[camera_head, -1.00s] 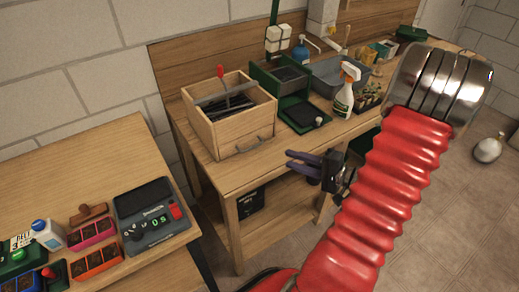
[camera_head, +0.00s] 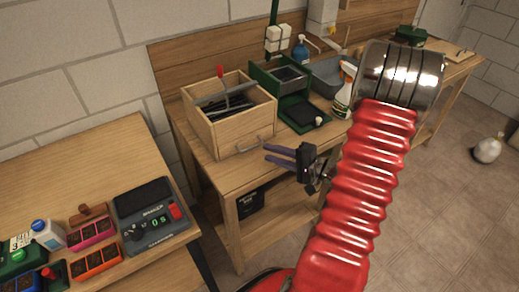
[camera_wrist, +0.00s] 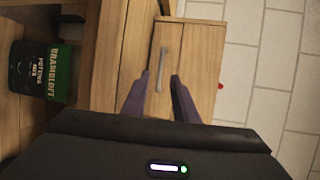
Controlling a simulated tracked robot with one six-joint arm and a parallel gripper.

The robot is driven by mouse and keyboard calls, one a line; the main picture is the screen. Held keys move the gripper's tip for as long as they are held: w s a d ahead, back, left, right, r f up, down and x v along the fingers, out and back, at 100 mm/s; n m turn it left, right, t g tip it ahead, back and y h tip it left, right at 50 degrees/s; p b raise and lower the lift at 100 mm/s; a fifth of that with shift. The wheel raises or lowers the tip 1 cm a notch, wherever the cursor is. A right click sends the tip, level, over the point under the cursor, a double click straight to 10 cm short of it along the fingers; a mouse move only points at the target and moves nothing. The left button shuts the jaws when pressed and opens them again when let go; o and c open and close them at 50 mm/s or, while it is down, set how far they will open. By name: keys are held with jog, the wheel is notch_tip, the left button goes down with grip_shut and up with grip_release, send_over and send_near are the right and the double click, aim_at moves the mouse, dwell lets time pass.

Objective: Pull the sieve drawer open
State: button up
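The sieve drawer (camera_head: 240,138) is the front of a light wooden box on the workbench, closed as far as I can see. Its grey bar handle (camera_head: 252,147) sticks out from the front face. In the wrist view the handle (camera_wrist: 164,60) lies lengthwise on the wooden face (camera_wrist: 196,72). My gripper (camera_head: 267,153) is open and empty, just in front of the handle and a little to its right in the head view. In the wrist view its two purple fingers (camera_wrist: 160,77) flank the handle; I cannot tell whether they touch it.
The box's open top holds dark contents and a red-handled tool (camera_head: 221,75). A green stand (camera_head: 299,115) and spray bottle (camera_head: 343,98) stand to its right. A second table (camera_head: 90,180) with a scale (camera_head: 150,208) is at the left. A soil bag (camera_wrist: 42,70) is below the bench.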

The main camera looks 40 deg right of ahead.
jog(key=shift+x, duration=2.9)
grip_shut()
jog(key=shift+f, duration=0.15)
